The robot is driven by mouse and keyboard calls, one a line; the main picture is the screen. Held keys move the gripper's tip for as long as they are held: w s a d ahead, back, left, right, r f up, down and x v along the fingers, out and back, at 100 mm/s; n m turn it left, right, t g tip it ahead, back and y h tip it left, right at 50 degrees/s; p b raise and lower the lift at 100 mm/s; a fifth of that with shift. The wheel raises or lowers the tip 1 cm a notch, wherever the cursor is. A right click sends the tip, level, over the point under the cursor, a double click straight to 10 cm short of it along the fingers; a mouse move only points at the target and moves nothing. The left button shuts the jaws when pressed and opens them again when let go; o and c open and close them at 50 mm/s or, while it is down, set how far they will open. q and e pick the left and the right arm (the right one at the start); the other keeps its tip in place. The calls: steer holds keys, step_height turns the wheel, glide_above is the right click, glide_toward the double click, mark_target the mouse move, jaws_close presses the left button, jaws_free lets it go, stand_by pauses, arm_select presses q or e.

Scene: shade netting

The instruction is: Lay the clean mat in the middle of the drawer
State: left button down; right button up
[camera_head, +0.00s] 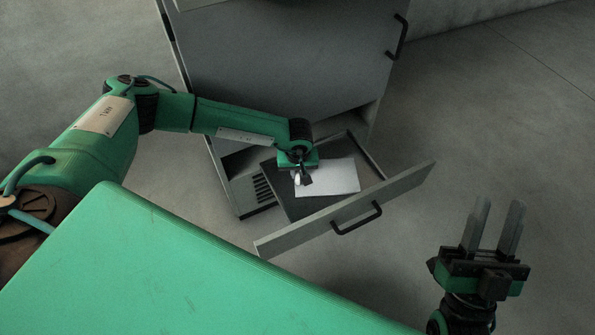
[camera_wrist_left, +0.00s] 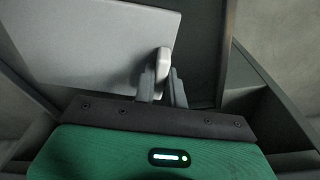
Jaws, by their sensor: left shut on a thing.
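The clean mat (camera_head: 335,178) is a flat, pale rectangle inside the open drawer (camera_head: 344,218). It looks flat over the dark drawer floor; I cannot tell whether it rests on it. In the left wrist view the mat (camera_wrist_left: 90,42) fills the upper left, with a pale upright tab (camera_wrist_left: 162,68) at its edge. My left gripper (camera_head: 302,180) reaches down into the drawer at the mat's left part. In the wrist view its fingers (camera_wrist_left: 162,88) are shut on the tab. My right gripper (camera_head: 498,205) is open and empty, right of the drawer.
The drawer is pulled out of a grey cabinet (camera_head: 275,60), its front panel and black handle (camera_head: 358,220) facing me. Another black handle (camera_head: 398,38) is higher on the cabinet. A slotted panel (camera_head: 262,188) lies left of the drawer. The concrete floor at right is clear.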

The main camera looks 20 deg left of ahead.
steer(key=shift+r, duration=0.1)
arm_select(q)
steer(key=c, duration=1.9)
jaws_free()
steer(key=shift+f, duration=0.1)
steer(key=o, duration=0.4)
steer(key=shift+o, duration=0.2)
arm_select(e)
steer(key=shift+s+d+r, duration=0.1)
arm_select(q)
steer(key=shift+r, duration=0.2)
